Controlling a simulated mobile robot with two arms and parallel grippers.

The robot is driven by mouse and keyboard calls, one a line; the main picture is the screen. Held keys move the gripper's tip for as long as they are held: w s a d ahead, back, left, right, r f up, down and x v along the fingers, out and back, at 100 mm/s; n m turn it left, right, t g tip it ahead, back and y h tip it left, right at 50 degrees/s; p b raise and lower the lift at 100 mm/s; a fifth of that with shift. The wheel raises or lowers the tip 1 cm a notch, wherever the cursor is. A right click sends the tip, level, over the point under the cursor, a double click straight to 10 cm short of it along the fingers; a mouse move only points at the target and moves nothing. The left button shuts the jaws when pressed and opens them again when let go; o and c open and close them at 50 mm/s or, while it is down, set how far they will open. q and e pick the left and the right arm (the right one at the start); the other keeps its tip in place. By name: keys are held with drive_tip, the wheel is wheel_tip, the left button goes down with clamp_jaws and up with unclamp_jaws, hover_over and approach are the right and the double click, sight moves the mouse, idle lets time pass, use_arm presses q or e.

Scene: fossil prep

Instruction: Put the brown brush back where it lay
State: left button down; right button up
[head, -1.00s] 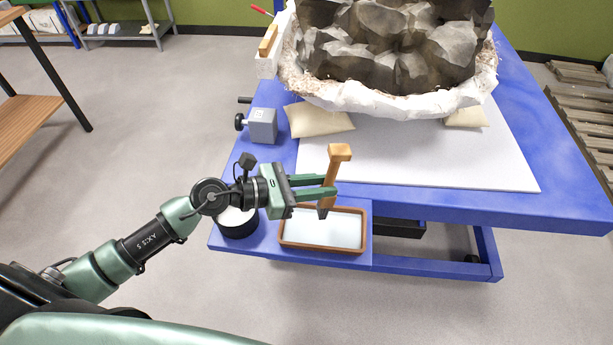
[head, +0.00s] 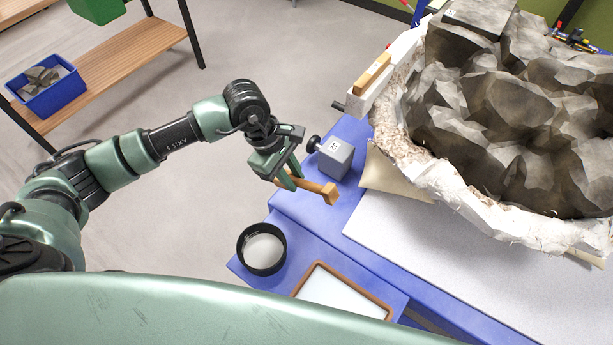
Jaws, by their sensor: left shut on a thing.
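The brown brush (head: 318,190) is held in my left gripper (head: 290,180), which is shut on its handle. The brush lies roughly level, its thick wooden end pointing right. Its other end is mostly hidden by the fingers. Brush and gripper are above the blue table's left edge (head: 295,208), in front of the grey block with a black knob (head: 335,158). I cannot tell whether the brush touches the table. My right gripper is not in view.
A brown-rimmed tray with a white inside (head: 305,277) and a round black dish (head: 263,250) sit on the lower blue shelf. A large rock in a white jacket (head: 440,178) fills the right. A light wooden piece (head: 372,74) rests on a white holder behind.

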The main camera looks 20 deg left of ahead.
use_arm(q)
drive_tip(key=shift+s+a+f, duration=0.1)
drive_tip(key=shift+f, duration=0.2)
drive_tip(key=shift+f+b, duration=0.55)
drive_tip(key=shift+f, duration=0.15)
wheel_tip(320, 180, down, 6)
drive_tip(key=b, duration=0.3)
drive_tip(key=shift+f+b, duration=0.15)
drive_tip(key=shift+b, duration=0.15)
drive_tip(key=shift+f+b, duration=0.6)
drive_tip(key=shift+b, duration=0.05)
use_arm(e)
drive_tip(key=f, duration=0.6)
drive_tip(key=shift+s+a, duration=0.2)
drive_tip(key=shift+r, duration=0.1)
use_arm(q)
drive_tip(key=c, duration=1.2)
unclamp_jaws()
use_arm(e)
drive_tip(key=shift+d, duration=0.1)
use_arm(q)
drive_tip(key=shift+r, duration=0.1)
